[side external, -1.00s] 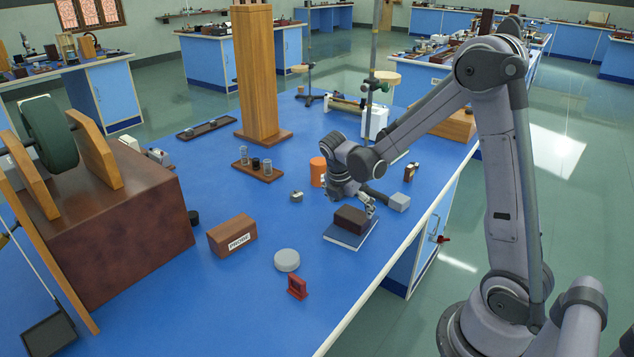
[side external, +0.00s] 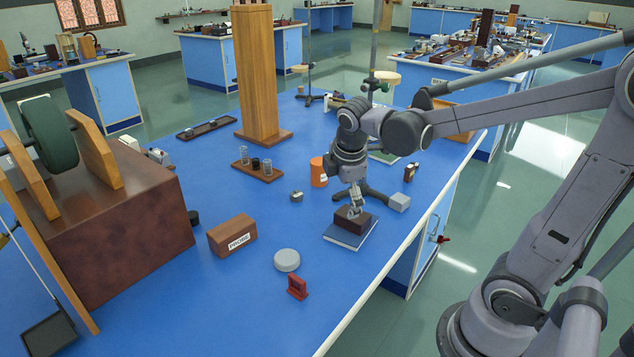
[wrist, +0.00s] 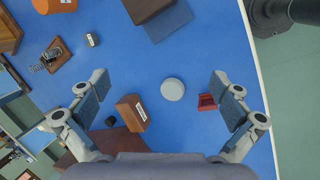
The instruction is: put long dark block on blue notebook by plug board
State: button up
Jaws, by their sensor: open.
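The long dark block (side external: 347,222) lies on the blue notebook (side external: 346,239) near the right edge of the blue bench. Both also show at the top of the wrist view, the block (wrist: 146,10) cut by the frame edge and lying on the notebook (wrist: 171,23). My gripper (side external: 355,208) points down just above the block in the side view. Its fingers partly cover the block there, and I cannot tell whether they touch it. In the wrist view my gripper (wrist: 160,82) is open, with nothing between its fingers. I cannot tell which thing is the plug board.
An orange cylinder (side external: 318,172) and a grey block (side external: 399,202) stand close to my gripper. A PROBE box (side external: 232,236), a round grey disc (side external: 287,260) and a red piece (side external: 297,286) lie nearer the front. The bench between them is clear.

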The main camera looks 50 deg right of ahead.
jog(key=s+a+r+m+t+y, duration=0.1)
jog(key=s+a+m+t+y, duration=0.2)
jog(key=s+a+m, duration=0.3)
jog(key=shift+s+a+m+t, duration=0.25)
jog(key=shift+a+m+t, duration=0.45)
jog(key=shift+a+m, duration=1.55)
